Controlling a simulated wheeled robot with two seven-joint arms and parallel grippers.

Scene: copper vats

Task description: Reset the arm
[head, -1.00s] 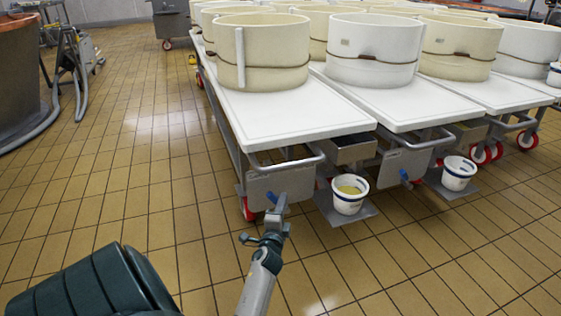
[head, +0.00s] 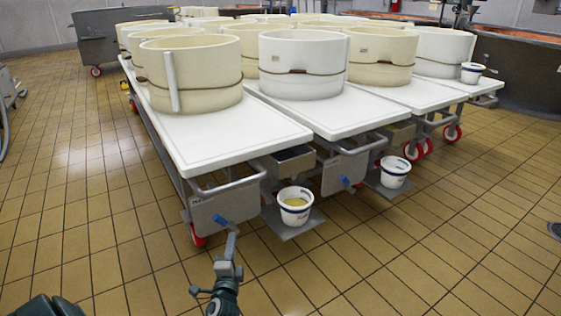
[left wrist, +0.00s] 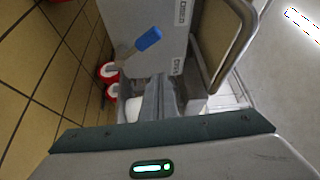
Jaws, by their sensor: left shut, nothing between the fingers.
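My left gripper (head: 231,242) comes up from the bottom of the head view. It is shut and empty, in front of the near end of the left white-topped cart (head: 230,130). In the left wrist view its fingers (left wrist: 160,98) are together, with nothing between them. Beyond them that view shows the cart's grey end panel (left wrist: 165,55) with a blue-gripped lever (left wrist: 148,39). I cannot tell the exact gap to the cart. My right gripper is not in view.
Cream round moulds (head: 190,75) stand on the carts. White buckets (head: 295,205) (head: 395,172) sit on low plates at the cart ends. A grey metal bin (head: 115,45) stands at the back left. The tiled floor is clear at left and front right.

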